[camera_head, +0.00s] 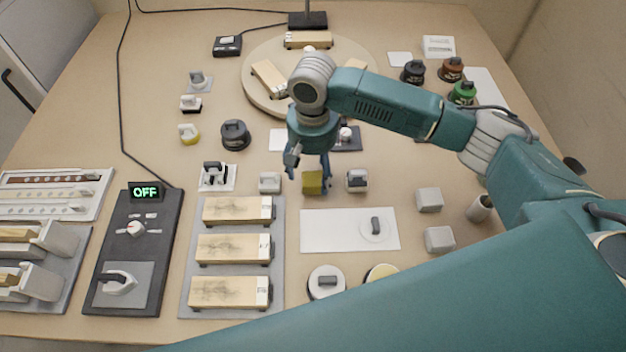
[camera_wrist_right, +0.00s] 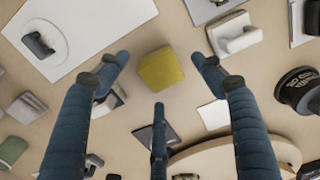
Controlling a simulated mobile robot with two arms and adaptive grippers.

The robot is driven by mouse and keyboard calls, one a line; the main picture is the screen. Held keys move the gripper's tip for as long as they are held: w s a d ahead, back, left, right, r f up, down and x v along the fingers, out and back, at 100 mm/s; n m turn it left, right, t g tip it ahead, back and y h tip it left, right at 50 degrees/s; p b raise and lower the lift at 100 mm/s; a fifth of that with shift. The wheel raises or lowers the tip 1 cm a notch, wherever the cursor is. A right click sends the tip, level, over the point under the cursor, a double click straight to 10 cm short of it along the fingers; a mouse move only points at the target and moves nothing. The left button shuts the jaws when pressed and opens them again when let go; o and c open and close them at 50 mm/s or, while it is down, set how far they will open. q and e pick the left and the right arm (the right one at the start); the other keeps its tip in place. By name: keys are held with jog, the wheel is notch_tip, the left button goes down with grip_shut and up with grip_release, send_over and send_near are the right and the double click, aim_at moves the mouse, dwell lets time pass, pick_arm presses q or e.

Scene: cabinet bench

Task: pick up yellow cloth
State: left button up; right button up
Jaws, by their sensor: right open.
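The yellow cloth (camera_head: 312,182) is a small folded block lying on the bench, just in front of the round turntable, in the head view. It also shows in the right wrist view (camera_wrist_right: 161,69), near the top middle. My right gripper (camera_head: 309,172) is directly over the cloth, fingers pointing down. In the right wrist view its blue fingers (camera_wrist_right: 162,75) are spread apart, with the cloth between and beyond them, and bare bench shows around the cloth. I cannot tell the exact height of the fingertips above it. My left gripper is not in view.
A white-grey handled block (camera_head: 270,183) stands left of the cloth and another (camera_head: 357,180) right of it, both close. A white board (camera_head: 335,235) lies in front. The turntable (camera_head: 262,98) is behind. Wooden blocks on a grey tray (camera_head: 190,280) are front left.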

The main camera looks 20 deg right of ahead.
aim_at(313, 180)
jog(key=shift+w+d+f, duration=0.15)
jog(key=shift+f, duration=1.75)
jog(key=c, duration=0.9)
jog(key=shift+r, duration=0.15)
notch_tip(313, 180, up, 20)
jog(key=shift+f, duration=0.1)
